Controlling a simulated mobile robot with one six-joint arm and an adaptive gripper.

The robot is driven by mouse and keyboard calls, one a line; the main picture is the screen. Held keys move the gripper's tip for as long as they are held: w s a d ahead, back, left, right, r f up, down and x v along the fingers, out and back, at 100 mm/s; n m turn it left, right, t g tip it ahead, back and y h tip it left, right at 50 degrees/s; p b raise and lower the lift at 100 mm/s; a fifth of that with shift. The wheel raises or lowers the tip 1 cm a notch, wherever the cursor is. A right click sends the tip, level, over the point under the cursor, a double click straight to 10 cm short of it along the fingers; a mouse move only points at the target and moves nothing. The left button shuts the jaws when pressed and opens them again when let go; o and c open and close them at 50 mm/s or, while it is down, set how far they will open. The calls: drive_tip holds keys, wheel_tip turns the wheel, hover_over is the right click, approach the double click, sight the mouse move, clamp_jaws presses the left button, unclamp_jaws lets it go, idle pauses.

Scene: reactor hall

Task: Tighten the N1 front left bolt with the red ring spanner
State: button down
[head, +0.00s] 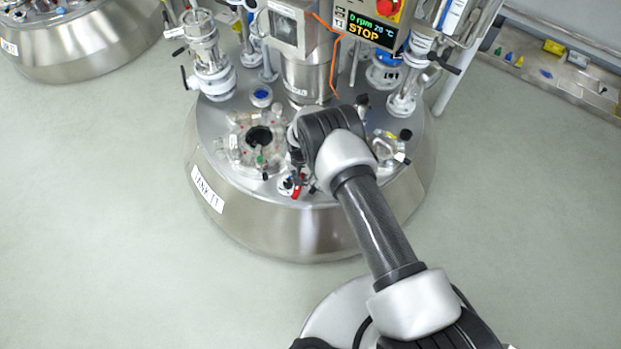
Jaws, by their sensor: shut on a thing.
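My gripper (299,179) is low over the front of the steel tank lid, partly hidden by my own wrist. It is shut on a small red item at its tip, which looks like the red ring spanner (296,191). Only a short red part shows, near the lid's front rim. A round flange (259,138) with a dark centre and several bolts around it lies to the left of my gripper. I cannot read an N1 label or tell which bolt is the front left one. Whether the spanner's ring sits on a bolt is too small to tell.
The tank (290,232) carries a label plate (207,189). A control box (371,22) reading STOP, a motor column (308,75) with an orange cable, and white valves (209,62) stand behind. A second fitting (390,147) is right of my wrist. The floor around is clear.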

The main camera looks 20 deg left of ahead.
drive_tip(key=shift+w+a+m, duration=0.2)
drive_tip(key=shift+a+m, duration=0.6)
drive_tip(key=shift+m, duration=0.4)
drive_tip(key=shift+d, duration=0.1)
